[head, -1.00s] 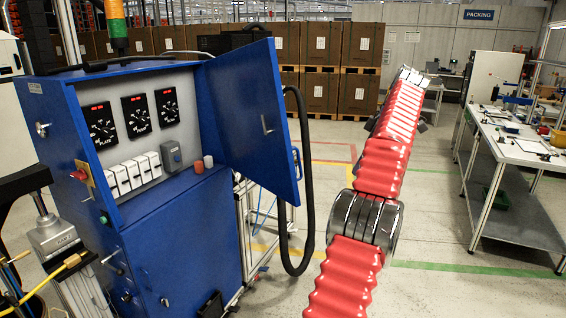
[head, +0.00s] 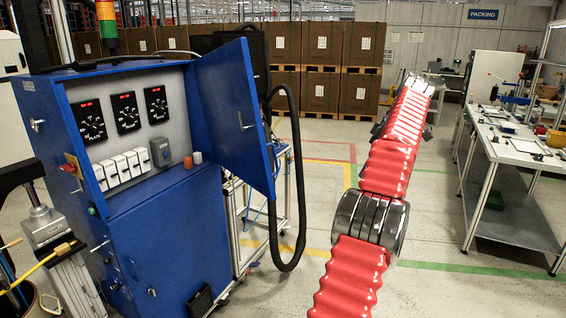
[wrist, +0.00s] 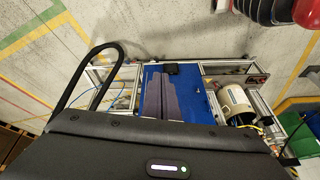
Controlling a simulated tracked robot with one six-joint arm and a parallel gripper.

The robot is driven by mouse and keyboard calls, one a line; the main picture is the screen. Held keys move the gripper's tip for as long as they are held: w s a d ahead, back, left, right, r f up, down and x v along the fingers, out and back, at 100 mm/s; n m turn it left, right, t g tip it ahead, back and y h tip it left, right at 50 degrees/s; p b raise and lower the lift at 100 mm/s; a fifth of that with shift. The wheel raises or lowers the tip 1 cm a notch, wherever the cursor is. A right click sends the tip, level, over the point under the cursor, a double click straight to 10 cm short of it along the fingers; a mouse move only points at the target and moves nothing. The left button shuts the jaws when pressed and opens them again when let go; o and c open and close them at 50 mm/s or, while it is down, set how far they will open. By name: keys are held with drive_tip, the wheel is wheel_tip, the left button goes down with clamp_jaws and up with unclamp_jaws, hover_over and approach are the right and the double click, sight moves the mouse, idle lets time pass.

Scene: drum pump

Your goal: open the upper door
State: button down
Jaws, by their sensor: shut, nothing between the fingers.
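The blue cabinet (head: 165,240) stands at left in the head view. Its upper door (head: 232,115) is open, swung out to the right, with a small handle (head: 244,121) on its face. Dials (head: 125,113) and white switches (head: 122,168) show inside the upper compartment. The lower front of the cabinet is closed. My red-sleeved arm reaches away to the right of the door, apart from it in the picture. In the wrist view, my gripper (wrist: 161,78) has its grey fingers together and empty, in front of a blue surface. I cannot tell their distance from it.
A black hose (head: 296,200) loops down beside the door. A metal frame cart (head: 262,215) stands behind the cabinet. A workbench (head: 515,160) is at right and stacked boxes (head: 320,65) at the back. Floor between arm and bench is clear.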

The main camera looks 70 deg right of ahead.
drive_tip(key=w+a+f+m+g, duration=0.1)
drive_tip(key=w+a+f+m, duration=0.2)
drive_tip(key=w, duration=0.4)
drive_tip(key=w+a+f+m+g, duration=0.1)
drive_tip(key=w+a+f+m, duration=0.25)
drive_tip(key=w, duration=0.45)
drive_tip(key=w+a+f, duration=0.1)
drive_tip(key=w+a, duration=1.2)
drive_tip(key=a, duration=0.4)
drive_tip(key=w+a+f+n+h, duration=0.1)
drive_tip(key=w+a, duration=0.2)
drive_tip(key=a, duration=0.7)
drive_tip(key=w+a+f+n, duration=0.1)
drive_tip(key=w+a+n, duration=0.1)
drive_tip(key=a, duration=0.8)
drive_tip(key=s+a+n+t, duration=0.1)
drive_tip(key=s+a+n, duration=0.1)
drive_tip(key=a, duration=1)
drive_tip(key=s+a+f+n+t+y, duration=0.1)
drive_tip(key=a+n, duration=0.4)
drive_tip(key=a, duration=0.8)
drive_tip(key=shift+s+a+f+t+y, duration=0.3)
drive_tip(key=shift+s+t, duration=0.15)
drive_tip(key=shift+t, duration=0.15)
